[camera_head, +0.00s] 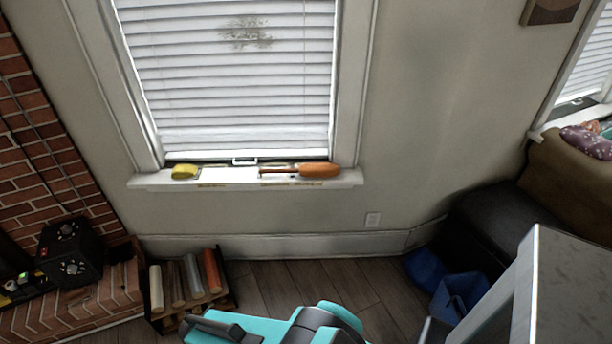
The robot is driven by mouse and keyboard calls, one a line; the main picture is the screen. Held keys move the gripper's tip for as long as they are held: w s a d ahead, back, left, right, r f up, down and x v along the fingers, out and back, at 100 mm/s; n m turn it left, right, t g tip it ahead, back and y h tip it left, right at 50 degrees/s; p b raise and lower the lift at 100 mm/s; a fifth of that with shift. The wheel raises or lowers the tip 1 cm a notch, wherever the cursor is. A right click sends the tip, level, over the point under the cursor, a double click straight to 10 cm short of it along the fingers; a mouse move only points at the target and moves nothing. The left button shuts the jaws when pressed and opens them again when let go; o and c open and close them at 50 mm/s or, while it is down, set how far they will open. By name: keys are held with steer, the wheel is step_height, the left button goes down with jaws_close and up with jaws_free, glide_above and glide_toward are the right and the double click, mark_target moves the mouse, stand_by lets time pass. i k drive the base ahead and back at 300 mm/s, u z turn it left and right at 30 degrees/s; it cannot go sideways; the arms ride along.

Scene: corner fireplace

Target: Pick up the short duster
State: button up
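The short duster (318,170) has an orange head and a thin brown handle. It lies on the white windowsill (150,182), right of the middle, with its handle pointing left. My arm shows at the bottom edge in teal and black. Its dark end, which looks like my gripper (212,328), is low in the picture, well below the sill and apart from the duster. The fingers are not clear enough to show whether they are open or shut.
A yellow object (185,171) sits at the sill's left end. White blinds (235,75) hang behind. A rack with several upright rolls or logs (185,280) stands below left, near a black box (70,252) on the brick hearth. Blue bags (455,295) and a dark ottoman (490,225) are right.

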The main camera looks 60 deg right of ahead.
mark_target(312, 170)
steer(key=z, duration=0.15)
steer(key=i, duration=0.9)
steer(key=u, duration=0.1)
